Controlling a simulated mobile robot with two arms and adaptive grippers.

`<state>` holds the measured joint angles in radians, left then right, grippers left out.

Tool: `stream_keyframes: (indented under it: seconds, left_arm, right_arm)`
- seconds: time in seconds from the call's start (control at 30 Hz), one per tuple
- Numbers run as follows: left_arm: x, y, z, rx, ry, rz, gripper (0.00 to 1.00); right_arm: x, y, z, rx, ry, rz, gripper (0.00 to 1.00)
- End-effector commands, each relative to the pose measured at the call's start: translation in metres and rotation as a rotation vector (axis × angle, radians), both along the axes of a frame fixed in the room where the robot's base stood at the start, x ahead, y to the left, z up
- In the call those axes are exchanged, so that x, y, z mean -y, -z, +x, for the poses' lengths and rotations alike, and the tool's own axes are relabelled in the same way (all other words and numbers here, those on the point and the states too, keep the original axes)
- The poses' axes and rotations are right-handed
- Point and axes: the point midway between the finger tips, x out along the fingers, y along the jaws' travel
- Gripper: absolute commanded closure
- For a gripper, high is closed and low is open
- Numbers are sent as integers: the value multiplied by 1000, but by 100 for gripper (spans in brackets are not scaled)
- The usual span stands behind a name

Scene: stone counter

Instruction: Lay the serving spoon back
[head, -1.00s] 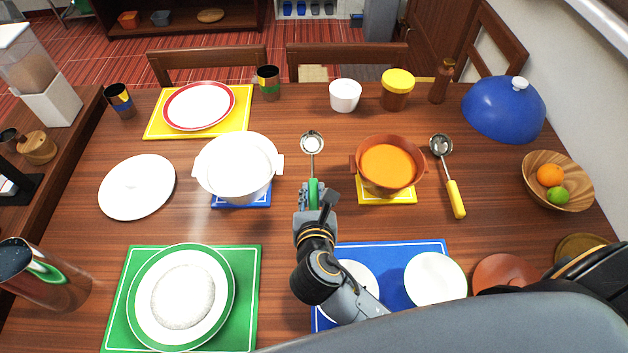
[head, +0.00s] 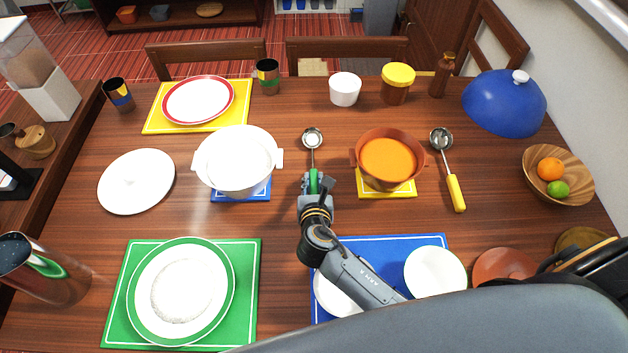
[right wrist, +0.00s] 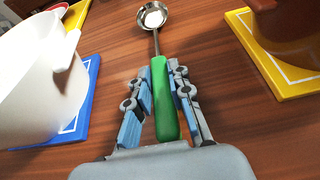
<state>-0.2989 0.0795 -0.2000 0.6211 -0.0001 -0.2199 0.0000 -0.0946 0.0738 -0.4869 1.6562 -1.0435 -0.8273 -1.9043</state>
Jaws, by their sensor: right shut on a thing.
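A serving spoon with a green handle and a metal bowl (head: 312,138) is between the white pot (head: 237,172) and the orange-filled brown pot (head: 388,165). My right gripper (head: 315,182) is shut on its green handle (right wrist: 163,105), seen closely in the right wrist view. The spoon's bowl points away from me toward the table's far side. I cannot tell whether the spoon touches the table. A second spoon with a yellow handle (head: 455,193) lies right of the brown pot. My left gripper is not in view.
The white pot stands on a blue mat (head: 262,190), the brown pot on a yellow mat (head: 400,190). A white lid (head: 137,182) lies at left. A green placemat (head: 120,310) with a plate and a blue placemat (head: 388,250) are nearer me. The wood between the pots is mostly clear.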

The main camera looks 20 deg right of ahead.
Motion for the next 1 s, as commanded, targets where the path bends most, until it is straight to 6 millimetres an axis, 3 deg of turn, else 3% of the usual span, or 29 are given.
stream_keyframes:
  seconds: [0.07, 0.1, 0.2, 0.53, 0.7, 0.77, 1.0]
  left_arm:
    - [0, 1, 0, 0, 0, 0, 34]
    - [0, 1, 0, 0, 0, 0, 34]
    - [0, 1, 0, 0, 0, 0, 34]
    - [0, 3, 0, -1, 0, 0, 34]
    - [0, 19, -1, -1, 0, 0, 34]
    - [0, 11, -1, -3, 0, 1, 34]
    - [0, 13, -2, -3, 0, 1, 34]
  right_arm:
    - [0, 3, -2, -7, 1, 2, 100]
    - [0, 4, -2, -8, 1, 1, 76]
    - [0, 4, -2, -8, 1, 1, 58]
    - [0, 4, -1, -5, 1, 0, 58]
    - [0, 12, -1, -5, 1, 2, 58]
    - [-4, 1, -15, -6, 0, 2, 58]
    - [-13, -12, -55, -5, 1, 0, 58]
